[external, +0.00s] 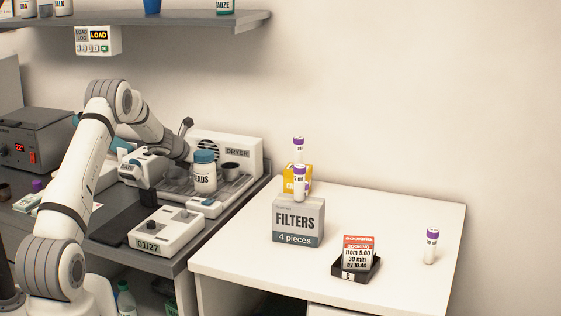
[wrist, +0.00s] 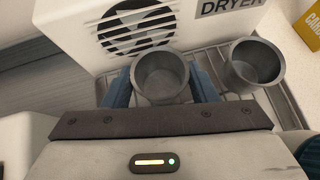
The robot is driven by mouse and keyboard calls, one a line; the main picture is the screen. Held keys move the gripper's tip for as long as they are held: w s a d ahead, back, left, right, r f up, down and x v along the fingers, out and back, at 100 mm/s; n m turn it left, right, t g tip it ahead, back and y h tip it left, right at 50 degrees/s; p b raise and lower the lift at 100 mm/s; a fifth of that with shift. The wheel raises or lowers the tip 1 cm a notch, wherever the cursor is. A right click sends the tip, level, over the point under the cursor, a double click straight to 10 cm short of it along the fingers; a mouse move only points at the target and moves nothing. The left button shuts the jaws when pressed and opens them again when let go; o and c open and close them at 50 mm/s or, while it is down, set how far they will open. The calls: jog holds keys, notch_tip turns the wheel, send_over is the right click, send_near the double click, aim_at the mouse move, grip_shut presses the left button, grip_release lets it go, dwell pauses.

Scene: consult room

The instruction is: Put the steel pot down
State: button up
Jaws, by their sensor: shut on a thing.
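My gripper (wrist: 160,88) is shut on a steel pot (wrist: 163,77), with one blue finger on each side of it in the wrist view. This pot is upright, open at the top and looks empty. It is in front of the dryer's fan, over the wire rack; I cannot tell whether it touches the rack.
The dryer (external: 250,152) stands right behind the pots. A beads jar (external: 204,176) with a teal lid stands close by on the rack. A yellow box (wrist: 312,25) is at the wrist view's upper right. A filters box (external: 298,222) stands on the white table (external: 400,205).

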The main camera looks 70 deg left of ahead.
notch_tip(320, 180, up, 10)
jog(key=shift+f+p, duration=0.15)
jog(key=shift+p, duration=0.7)
jog(key=w+d+m+t+h, duration=0.1)
jog(key=w+d+m+h, duration=0.2)
jog(key=w+d, duration=1.15)
jog(key=w+d+m+t+h, duration=0.1)
jog(key=w+d+m+h, duration=0.15)
jog(key=w+d, duration=1.2)
jog(key=w+d+f+y, duration=0.1)
jog(key=w+d, duration=0.2)
jog(key=d, duration=0.9)
jog(key=w+d+f, duration=0.2)
jog(key=w+d, duration=0.1)
jog(key=d, duration=1)
jog(key=shift+n+y, duration=0.25)
jog(key=shift+n, duration=0.2)
jog(key=f+b, duration=0.2)
jog(key=f, duration=0.1)
jog(key=d+f+b, duration=0.1)
jog(key=f+b, duration=0.1)
notch_tip(320, 180, down, 5)
jog(key=b, duration=0.4)
jog(key=shift+b, duration=0.4)
jog(key=shift+r, duration=0.15)
